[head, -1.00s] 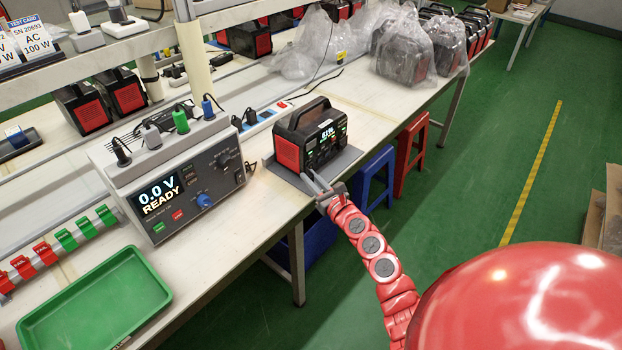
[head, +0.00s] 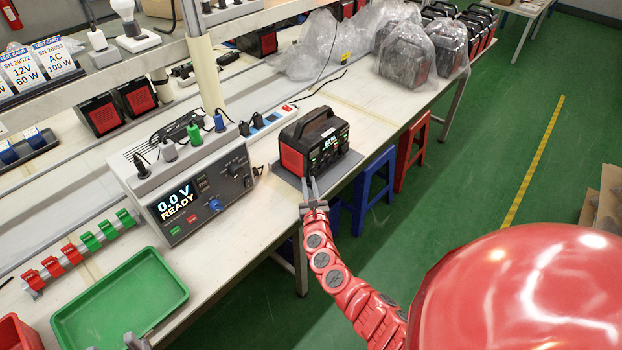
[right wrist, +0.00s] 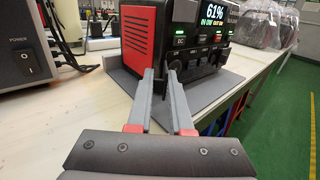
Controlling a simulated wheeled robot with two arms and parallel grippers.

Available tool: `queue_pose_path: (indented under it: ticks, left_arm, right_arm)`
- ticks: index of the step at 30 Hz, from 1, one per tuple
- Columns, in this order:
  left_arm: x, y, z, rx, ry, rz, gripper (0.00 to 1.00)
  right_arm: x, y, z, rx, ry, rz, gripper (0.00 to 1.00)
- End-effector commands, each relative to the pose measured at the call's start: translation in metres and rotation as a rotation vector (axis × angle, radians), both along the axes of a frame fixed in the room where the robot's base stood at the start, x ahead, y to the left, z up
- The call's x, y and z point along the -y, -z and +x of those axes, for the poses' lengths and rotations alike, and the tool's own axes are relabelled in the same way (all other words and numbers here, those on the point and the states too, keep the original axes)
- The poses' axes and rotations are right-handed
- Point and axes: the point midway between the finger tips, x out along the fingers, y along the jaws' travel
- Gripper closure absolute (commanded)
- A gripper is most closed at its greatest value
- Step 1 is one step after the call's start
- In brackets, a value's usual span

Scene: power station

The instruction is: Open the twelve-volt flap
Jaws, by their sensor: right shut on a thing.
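The power station (head: 316,141) is a black box with red side grilles, a top handle and a lit screen. It stands upright on a grey mat (head: 290,184); in the right wrist view its screen (right wrist: 213,14) reads 61%. My right gripper (head: 309,181) is at the lower left of its front panel. In the right wrist view its fingers (right wrist: 160,72) are close together, shut on the twelve-volt flap. The flap is small and dark, mostly hidden at the fingertips, and I cannot tell its angle. A grey tip, seemingly my left gripper (head: 133,341), barely shows at the bottom edge.
A grey test unit (head: 190,190) reading 0.0 V READY stands left of the power station. A green tray (head: 178,306) is at the front left. Bagged units (head: 405,55) stand farther back. Blue (head: 374,180) and red stools (head: 414,150) are beside the bench.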

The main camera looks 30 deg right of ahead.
Motion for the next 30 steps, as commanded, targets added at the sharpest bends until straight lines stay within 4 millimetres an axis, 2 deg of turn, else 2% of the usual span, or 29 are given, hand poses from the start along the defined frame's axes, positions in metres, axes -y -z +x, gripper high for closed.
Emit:
queue_pose_path:
  ticks: [8, 9, 13, 24, 30]
  left_arm:
    - [0.000, 0.000, 0.000, 0.000, 0.000, 0.000, 0.50]
    - [0.000, 0.000, 0.000, 0.000, 0.000, 0.000, 0.50]
    - [0.000, 0.000, 0.000, 0.000, 0.000, 0.000, 0.50]
    - [0.000, -0.001, 0.000, 0.000, 0.000, 0.000, 0.50]
    - [0.000, -0.007, 0.000, 0.000, 0.000, 0.000, 0.50]
  right_arm:
    - [-0.002, 0.000, 0.001, 0.000, 0.002, 0.000, 1.00]
    - [-0.002, 0.000, 0.001, 0.000, 0.001, 0.000, 0.80]
    - [-0.001, 0.000, 0.001, 0.000, 0.002, 0.000, 0.56]
    - [-0.002, 0.000, -0.002, 0.001, 0.002, -0.001, 0.55]
    - [-0.011, 0.000, -0.024, -0.003, -0.001, -0.001, 0.55]
